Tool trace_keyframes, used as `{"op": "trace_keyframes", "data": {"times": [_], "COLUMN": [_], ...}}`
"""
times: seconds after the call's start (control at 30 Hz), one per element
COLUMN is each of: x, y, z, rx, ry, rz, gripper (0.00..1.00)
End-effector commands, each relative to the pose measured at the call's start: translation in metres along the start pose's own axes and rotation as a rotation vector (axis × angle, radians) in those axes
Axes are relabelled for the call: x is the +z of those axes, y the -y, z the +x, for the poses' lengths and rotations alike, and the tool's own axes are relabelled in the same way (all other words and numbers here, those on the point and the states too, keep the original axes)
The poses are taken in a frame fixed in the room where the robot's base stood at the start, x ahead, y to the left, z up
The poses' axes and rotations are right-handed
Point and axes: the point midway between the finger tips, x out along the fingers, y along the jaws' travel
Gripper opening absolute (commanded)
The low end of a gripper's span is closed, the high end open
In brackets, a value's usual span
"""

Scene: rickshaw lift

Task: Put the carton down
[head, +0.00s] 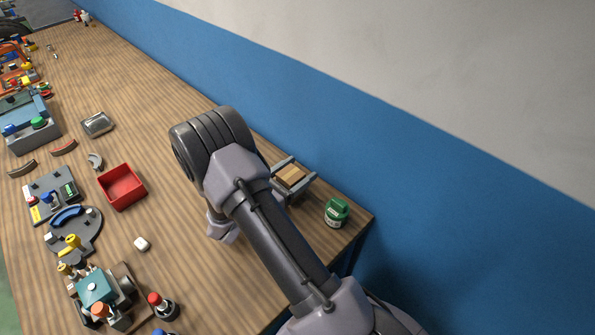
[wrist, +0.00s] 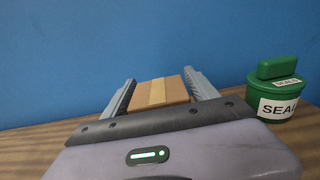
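The carton (wrist: 160,93) is a small brown box with a paler tape strip along its top. In the wrist view it lies between the two grey fingers of my gripper (wrist: 160,77), which press in along its left and right sides. In the head view the carton (head: 291,176) shows between the fingers of my gripper (head: 290,178), over the far right end of the wooden table (head: 185,215), close to the blue wall. The carton's underside is hidden, so I cannot tell whether it touches the table.
A green jar (head: 336,212) with a white label stands just right of the carton; it also shows in the wrist view (wrist: 283,93). The table's right edge is close behind the jar.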

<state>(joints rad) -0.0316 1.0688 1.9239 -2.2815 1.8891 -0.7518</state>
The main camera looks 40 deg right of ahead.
Motion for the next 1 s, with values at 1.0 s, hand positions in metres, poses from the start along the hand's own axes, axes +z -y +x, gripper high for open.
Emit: {"op": "trace_keyframes", "data": {"times": [1.0], "x": [0.008], "y": [0.001], "z": [-0.118], "rx": [-0.012], "ry": [-0.009], "rz": [0.012], "gripper": [0.76]}}
